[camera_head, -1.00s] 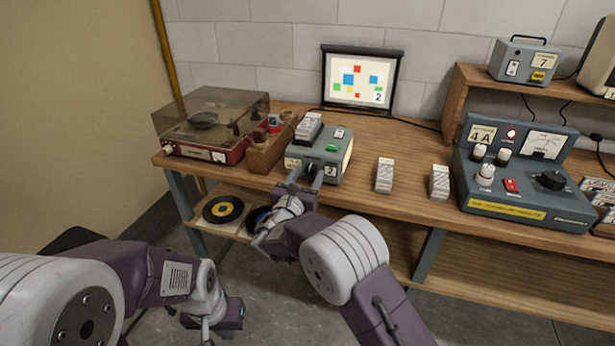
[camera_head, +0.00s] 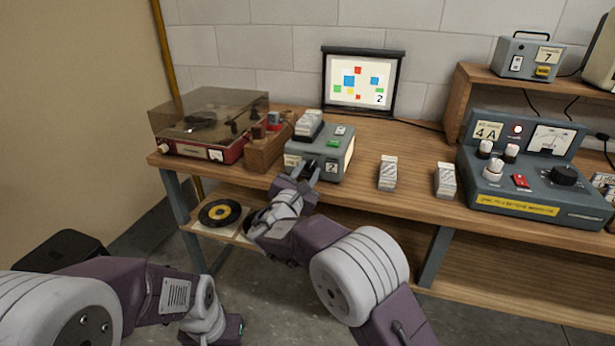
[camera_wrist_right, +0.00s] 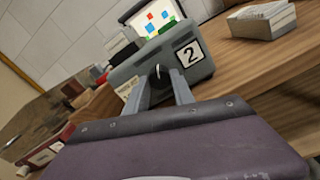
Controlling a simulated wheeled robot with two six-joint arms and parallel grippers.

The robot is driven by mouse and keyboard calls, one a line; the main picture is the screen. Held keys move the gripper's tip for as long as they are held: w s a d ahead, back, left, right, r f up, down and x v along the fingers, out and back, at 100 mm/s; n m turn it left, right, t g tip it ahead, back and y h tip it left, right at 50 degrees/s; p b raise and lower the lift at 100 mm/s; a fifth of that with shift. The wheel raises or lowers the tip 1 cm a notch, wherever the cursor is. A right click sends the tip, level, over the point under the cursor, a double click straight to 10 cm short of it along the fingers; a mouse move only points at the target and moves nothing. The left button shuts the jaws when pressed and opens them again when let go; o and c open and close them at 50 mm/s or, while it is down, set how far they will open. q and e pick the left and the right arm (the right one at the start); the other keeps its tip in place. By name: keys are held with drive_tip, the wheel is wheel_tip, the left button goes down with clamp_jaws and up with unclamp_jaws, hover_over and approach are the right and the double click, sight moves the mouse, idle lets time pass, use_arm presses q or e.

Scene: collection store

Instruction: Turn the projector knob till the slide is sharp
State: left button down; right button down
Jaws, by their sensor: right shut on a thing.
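The projector (camera_head: 333,151) is a grey-green box marked 2, standing on the wooden bench, with slides in a holder on top and a green button. Its dark knob (camera_wrist_right: 158,72) is on the front face. My right gripper (camera_head: 306,171) is at the front of the projector; in the right wrist view its two fingers (camera_wrist_right: 171,82) are closed on the knob. The screen (camera_head: 359,80) behind shows coloured squares and a 2, with fairly distinct edges in the head view. My left arm is at the lower left; its gripper (camera_head: 229,331) is small and partly cut off, jaws unclear.
A record player (camera_head: 205,125) and a wooden box (camera_head: 265,150) stand left of the projector. Two slide stacks (camera_head: 388,173) (camera_head: 445,180) sit to its right. A control console (camera_head: 540,170) fills the right side. A record (camera_head: 220,212) lies on the lower shelf.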

drive_tip(key=c, duration=1.1)
unclamp_jaws()
drive_tip(key=p+v, duration=0.1)
drive_tip(key=v, duration=0.8)
